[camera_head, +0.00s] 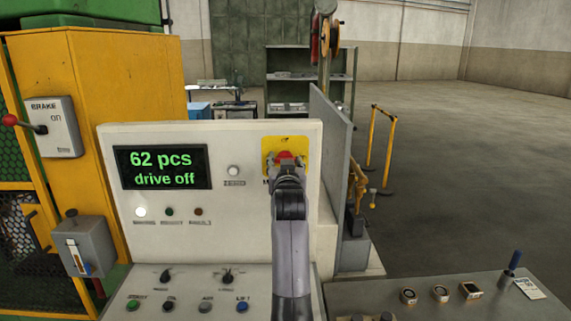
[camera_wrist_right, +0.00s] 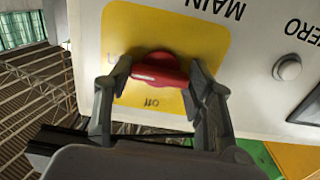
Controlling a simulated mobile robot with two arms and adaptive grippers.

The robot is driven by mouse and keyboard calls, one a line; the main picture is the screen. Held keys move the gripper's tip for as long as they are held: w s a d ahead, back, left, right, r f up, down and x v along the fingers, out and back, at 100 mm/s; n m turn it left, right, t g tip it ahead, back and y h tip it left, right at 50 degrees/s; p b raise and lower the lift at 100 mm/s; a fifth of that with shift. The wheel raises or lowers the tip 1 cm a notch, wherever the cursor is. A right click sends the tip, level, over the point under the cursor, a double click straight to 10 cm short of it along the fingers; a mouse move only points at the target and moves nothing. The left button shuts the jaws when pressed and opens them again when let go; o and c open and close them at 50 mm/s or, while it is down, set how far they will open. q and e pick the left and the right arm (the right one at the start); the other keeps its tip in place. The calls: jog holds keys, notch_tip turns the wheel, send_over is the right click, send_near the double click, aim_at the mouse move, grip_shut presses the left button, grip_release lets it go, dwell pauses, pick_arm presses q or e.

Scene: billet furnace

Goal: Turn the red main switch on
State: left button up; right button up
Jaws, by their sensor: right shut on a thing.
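The red main switch (camera_head: 285,155) sits on a yellow plate (camera_head: 269,145) at the upper right of the pale control panel. In the right wrist view its red handle (camera_wrist_right: 160,69) lies nearly level across the picture, slightly tilted. The yellow plate (camera_wrist_right: 185,37) has an upside-down MAIN label above it and faint marks around the handle. My right gripper (camera_wrist_right: 161,78) has a finger at each end of the handle and is shut on it. In the head view, the right gripper (camera_head: 286,170) covers most of the switch. My left gripper is out of view.
The panel display (camera_head: 162,167) reads "62 pcs" and "drive off". A round white button (camera_head: 233,171) sits left of the switch. A brake lever box (camera_head: 54,127) is on the yellow machine at left. A grey side plate (camera_head: 331,145) stands right of the panel.

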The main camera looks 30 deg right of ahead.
jog(key=shift+f, duration=0.15)
jog(key=o, duration=1.2)
jog(key=shift+c, duration=0.2)
jog(key=v, duration=0.7)
jog(key=shift+s, duration=0.25)
jog(key=shift+a, duration=0.1)
